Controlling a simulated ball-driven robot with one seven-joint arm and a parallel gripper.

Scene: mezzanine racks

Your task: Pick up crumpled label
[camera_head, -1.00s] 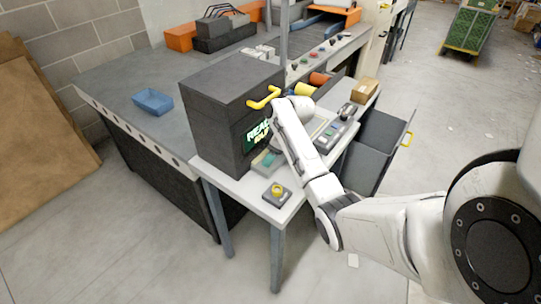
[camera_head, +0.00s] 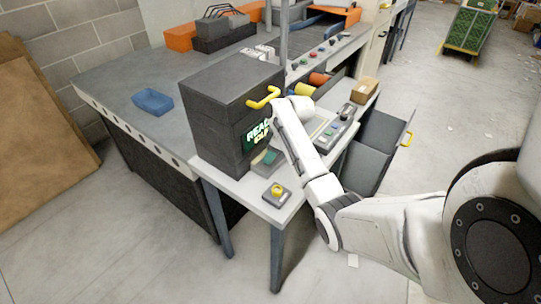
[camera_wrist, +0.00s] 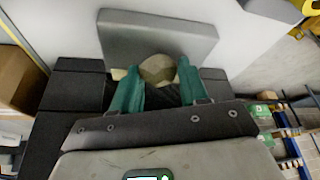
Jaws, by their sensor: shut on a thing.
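In the wrist view, the teal fingers of my gripper (camera_wrist: 158,72) are closed around a small, rounded beige-brown thing, which looks like the crumpled label (camera_wrist: 157,68). It sits between the fingertips, in front of a flat grey panel. In the head view my arm reaches over the small white side table (camera_head: 240,187). There a bit of teal on my gripper (camera_head: 268,157) shows beside the dark box, and the label is hidden.
A dark box (camera_head: 212,112) with a yellow handle stands on the table close left of my gripper. A yellow-button box (camera_head: 277,194) sits at the front corner. A grey control unit (camera_head: 338,132) and an open grey bin (camera_head: 366,165) are to the right.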

